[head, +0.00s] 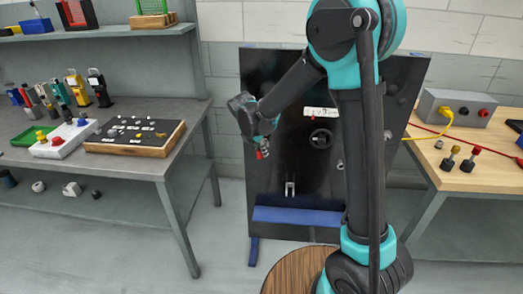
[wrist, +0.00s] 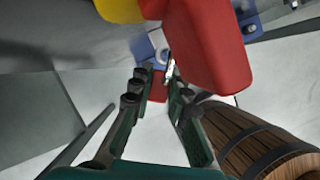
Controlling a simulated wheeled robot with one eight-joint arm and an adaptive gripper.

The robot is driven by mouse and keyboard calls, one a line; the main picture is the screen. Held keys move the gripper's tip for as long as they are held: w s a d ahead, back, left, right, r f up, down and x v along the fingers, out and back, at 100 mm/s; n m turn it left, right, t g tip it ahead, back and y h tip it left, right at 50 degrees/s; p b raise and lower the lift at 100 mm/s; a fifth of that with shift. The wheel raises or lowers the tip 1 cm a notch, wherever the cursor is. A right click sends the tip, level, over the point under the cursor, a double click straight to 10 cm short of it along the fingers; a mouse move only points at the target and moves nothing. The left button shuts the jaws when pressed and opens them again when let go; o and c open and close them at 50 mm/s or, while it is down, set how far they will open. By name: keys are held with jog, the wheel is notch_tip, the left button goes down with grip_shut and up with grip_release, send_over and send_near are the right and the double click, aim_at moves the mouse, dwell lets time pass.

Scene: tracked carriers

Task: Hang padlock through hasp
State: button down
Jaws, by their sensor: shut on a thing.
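My gripper (head: 260,143) is in front of the left part of the black upright panel (head: 340,82). A small red padlock (head: 262,154) shows at its fingertips. In the wrist view the green fingers of my gripper (wrist: 160,80) are closed in around the padlock (wrist: 158,91); its red body is partly hidden and a bright metal piece shows beside it. A large red block with a yellow part above is close to the fingers on the right. I cannot make out the hasp clearly, or whether the shackle touches it.
The panel carries a black handwheel (head: 321,138), a white label (head: 320,113) and a blue ledge (head: 297,216). A wooden barrel (head: 297,273) stands below; it shows close by in the wrist view (wrist: 255,140). Benches stand left (head: 190,110) and right (head: 450,172).

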jog(key=shift+f, duration=1.3)
dwell(1.1)
jog(key=c, duration=1.4)
grip_release()
jog(key=shift+o, duration=0.2)
jog(key=shift+r, duration=0.1)
jog(key=v, duration=1.2)
jog(key=shift+w, duration=0.1)
